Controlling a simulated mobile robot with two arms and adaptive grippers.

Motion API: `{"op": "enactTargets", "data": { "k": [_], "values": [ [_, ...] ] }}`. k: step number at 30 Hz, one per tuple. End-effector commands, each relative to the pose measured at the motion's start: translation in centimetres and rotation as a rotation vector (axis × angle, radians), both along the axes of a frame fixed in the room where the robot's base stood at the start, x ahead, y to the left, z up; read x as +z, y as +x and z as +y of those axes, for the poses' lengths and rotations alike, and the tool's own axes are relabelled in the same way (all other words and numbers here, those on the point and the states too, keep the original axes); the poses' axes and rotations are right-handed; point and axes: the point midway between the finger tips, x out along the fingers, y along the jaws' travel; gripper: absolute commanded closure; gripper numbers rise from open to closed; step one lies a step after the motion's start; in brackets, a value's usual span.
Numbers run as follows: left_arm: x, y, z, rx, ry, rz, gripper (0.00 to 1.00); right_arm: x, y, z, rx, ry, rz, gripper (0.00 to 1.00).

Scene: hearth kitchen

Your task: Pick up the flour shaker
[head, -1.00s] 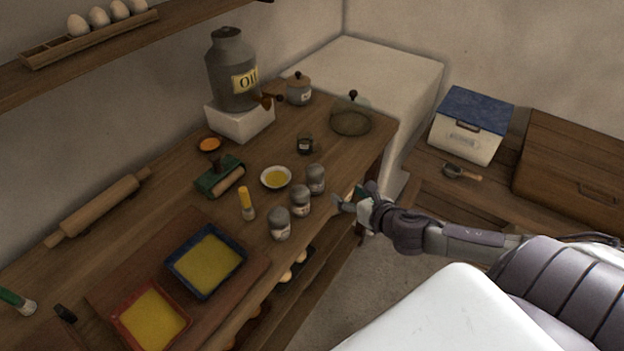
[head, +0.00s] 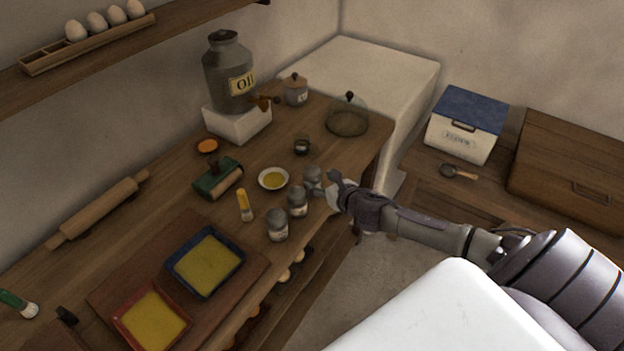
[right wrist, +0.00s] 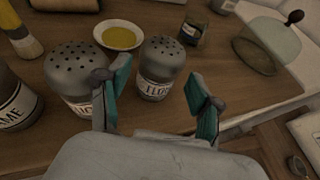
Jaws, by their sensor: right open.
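Three grey shakers with pierced domed tops stand in a row along the table's front edge. The one farthest along, the flour shaker (head: 313,178), has a partly readable label in the right wrist view (right wrist: 161,62). My right gripper (head: 328,189) is beside it at the table edge. In the right wrist view its two teal fingers (right wrist: 158,80) are spread, with the flour shaker upright just beyond the gap between them. The left finger overlaps the middle shaker (right wrist: 80,75) in that view. My left gripper is not in view.
The middle shaker (head: 298,201) and near shaker (head: 278,225) stand close by. A bowl of yellow liquid (head: 273,179) sits behind the row. A small dark jar (head: 301,147) and a glass dome (head: 347,118) stand farther back. Bare tabletop lies between them.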

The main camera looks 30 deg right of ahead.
Motion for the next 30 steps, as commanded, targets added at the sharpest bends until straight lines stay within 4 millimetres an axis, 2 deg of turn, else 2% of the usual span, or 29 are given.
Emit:
{"op": "enactTargets", "data": {
  "k": [7, 17, 20, 26, 30],
  "values": [
    [0.7, 0.0, 0.0, 0.000, 0.000, 0.000, 0.60, -1.2, 2.9, -0.1, -0.002, 0.002, -0.001, 0.35],
    [0.7, 0.0, -0.2, 0.001, -0.002, 0.000, 0.60, -1.6, 3.4, 0.0, 0.000, 0.001, 0.001, 0.35],
    [0.7, 0.0, -0.2, 0.001, -0.003, 0.001, 0.60, -1.6, 3.4, -0.1, 0.000, 0.001, 0.001, 0.49],
    [0.7, 0.0, -0.3, 0.001, -0.003, 0.001, 0.60, -1.6, 3.3, -0.1, 0.000, 0.001, 0.001, 0.81],
    [0.7, 0.0, -0.3, 0.001, -0.003, 0.001, 0.60, -1.5, 3.4, -0.1, 0.000, 0.000, 0.000, 0.82]
  ]
}}
